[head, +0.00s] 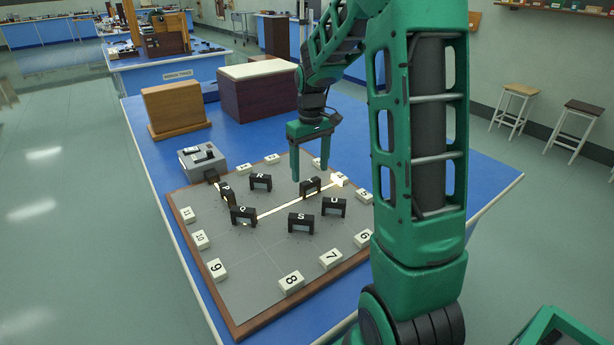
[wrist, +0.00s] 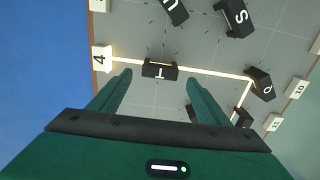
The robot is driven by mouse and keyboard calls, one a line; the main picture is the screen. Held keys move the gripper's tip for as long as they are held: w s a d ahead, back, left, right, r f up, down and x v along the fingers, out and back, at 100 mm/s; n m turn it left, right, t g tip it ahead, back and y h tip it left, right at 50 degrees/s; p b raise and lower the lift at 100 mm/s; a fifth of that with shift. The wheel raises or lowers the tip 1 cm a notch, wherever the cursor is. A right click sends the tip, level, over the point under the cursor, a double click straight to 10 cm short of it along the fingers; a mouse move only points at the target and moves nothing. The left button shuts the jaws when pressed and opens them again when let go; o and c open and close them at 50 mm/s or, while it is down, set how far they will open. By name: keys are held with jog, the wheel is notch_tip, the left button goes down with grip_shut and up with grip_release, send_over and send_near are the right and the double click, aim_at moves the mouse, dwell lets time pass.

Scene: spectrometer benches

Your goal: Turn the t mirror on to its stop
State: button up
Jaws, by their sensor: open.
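The t mirror (head: 311,187) is a small black block marked T on the grey board. In the wrist view the t mirror (wrist: 160,70) lies just beyond and between my fingertips, with its long side nearly along the light line. My gripper (head: 309,170) is green, points down, and is open and empty above the board near T. Its two fingers also show in the wrist view (wrist: 158,80), apart and not touching the mirror. A bright beam runs from the q mirror (head: 243,215) to T and on to the lit number 4 block (head: 338,180). T's stop cannot be made out.
Other black mirrors stand close by: R (head: 260,182), S (head: 300,222) and U (head: 334,206). White number blocks line the wood-edged board (head: 270,262). A grey lamp box (head: 202,158) stands at its left; a wooden box (head: 175,107) and a dark chest (head: 257,98) stand behind.

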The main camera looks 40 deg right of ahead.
aim_at(310, 180)
notch_tip(310, 180, up, 7)
jog(key=shift+r, duration=0.2)
dwell(0.6)
jog(key=s+a+f+m, duration=0.1)
jog(key=s+a+m, duration=0.1)
jog(key=s, duration=1.3)
jog(key=s+a+f+m, duration=0.1)
jog(key=s+a+m, duration=0.2)
jog(key=s, duration=1.2)
jog(key=shift+s+f+m, duration=0.3)
jog(key=shift+m, duration=0.4)
